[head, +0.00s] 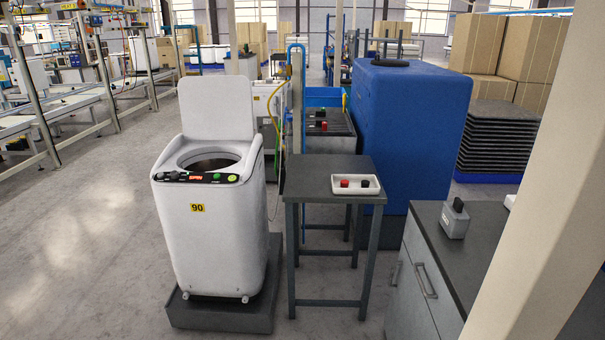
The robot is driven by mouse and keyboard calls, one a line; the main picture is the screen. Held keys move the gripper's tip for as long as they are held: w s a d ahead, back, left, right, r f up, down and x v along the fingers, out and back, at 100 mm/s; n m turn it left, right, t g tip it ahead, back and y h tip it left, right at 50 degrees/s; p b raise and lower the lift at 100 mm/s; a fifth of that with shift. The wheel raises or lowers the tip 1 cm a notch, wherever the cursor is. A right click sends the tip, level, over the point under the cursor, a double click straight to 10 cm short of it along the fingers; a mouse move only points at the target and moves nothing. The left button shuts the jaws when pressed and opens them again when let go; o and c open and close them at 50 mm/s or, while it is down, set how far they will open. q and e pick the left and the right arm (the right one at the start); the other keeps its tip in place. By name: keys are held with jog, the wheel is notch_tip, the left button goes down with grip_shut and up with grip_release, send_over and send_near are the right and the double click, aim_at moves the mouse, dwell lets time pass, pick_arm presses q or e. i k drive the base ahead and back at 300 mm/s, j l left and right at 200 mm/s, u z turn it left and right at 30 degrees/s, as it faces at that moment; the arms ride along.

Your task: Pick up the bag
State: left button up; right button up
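I see no bag that I can make out in the head view. Neither of my grippers shows in this view. A white top-loading washing machine (209,240) with its lid up stands left of centre on a dark plinth. Its round opening is dark inside, and I cannot tell what it holds. A small dark table (312,178) stands to its right. On the table is a white tray (337,190) with a red and a black item in it.
A large blue cabinet (408,130) stands behind the table. A grey cabinet with a dark top (425,232) is at the right, bearing a small grey device (454,222). A pale pillar (545,200) crosses the right side. The floor (80,250) at the left is clear.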

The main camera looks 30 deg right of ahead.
aim_at(455, 221)
jog(key=i+j+z, duration=0.1)
jog(key=i+z, duration=0.2)
jog(key=i, duration=0.2)
jog(key=i+j+z, duration=0.2)
jog(key=i+z, duration=0.15)
jog(key=i, duration=0.15)
jog(key=i+z, duration=0.2)
jog(key=z, duration=0.3)
jog(key=i+z, duration=0.15)
jog(key=z, duration=0.3)
jog(key=i+j+z, duration=0.15)
jog(key=z, duration=0.35)
jog(key=i+j+z, duration=0.15)
jog(key=z, duration=0.3)
jog(key=i+j+z, duration=0.1)
jog(key=j+z, duration=0.2)
jog(key=z, duration=0.2)
